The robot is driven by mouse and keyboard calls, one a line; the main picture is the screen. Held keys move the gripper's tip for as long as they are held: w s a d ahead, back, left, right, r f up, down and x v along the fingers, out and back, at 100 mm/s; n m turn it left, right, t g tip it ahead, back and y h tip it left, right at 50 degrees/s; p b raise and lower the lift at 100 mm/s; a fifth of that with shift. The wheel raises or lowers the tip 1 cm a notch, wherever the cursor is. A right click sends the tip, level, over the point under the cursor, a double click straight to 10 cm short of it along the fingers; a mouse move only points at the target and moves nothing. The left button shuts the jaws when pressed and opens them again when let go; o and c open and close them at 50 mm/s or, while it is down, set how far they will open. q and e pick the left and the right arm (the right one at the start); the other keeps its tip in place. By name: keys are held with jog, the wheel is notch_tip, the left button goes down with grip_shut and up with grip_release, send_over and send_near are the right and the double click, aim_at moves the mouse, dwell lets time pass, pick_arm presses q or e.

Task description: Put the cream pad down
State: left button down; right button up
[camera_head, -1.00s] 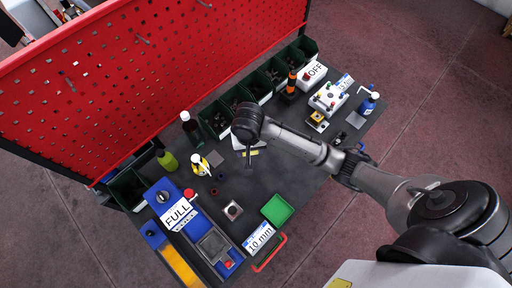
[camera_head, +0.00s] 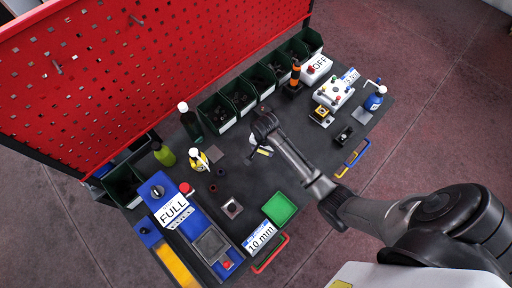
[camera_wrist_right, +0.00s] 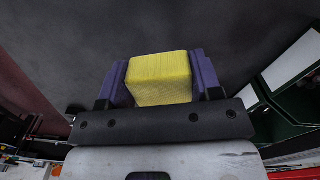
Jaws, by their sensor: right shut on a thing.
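A yellowish, cream-like pad (camera_wrist_right: 160,78) is between the purple fingers of my right gripper (camera_wrist_right: 160,88) in the right wrist view. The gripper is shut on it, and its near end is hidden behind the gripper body. In the head view, my right gripper (camera_head: 257,150) is over the middle of the dark table (camera_head: 300,215). A small yellow patch of the pad (camera_head: 265,152) shows beside it. I cannot tell whether the pad touches the table. My left gripper is not in view.
Green bins (camera_head: 240,98) line the back edge. A yellow-labelled bottle (camera_head: 198,160), a green tray (camera_head: 280,208) and a blue FULL fixture (camera_head: 172,205) stand left and front. A blue spray bottle (camera_head: 375,98) is at the right. Table around the gripper is mostly clear.

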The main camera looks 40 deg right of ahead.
jog(key=w+f, duration=0.2)
jog(key=w, duration=0.1)
jog(key=w+f, duration=0.1)
jog(key=shift+w+d, duration=0.1)
jog(key=shift+w, duration=0.15)
notch_tip(320, 180, down, 4)
jog(key=shift+r+b, duration=0.25)
jog(key=shift+b, duration=0.2)
jog(key=shift+f, duration=0.15)
jog(key=shift+f, duration=0.2)
jog(key=o, duration=0.9)
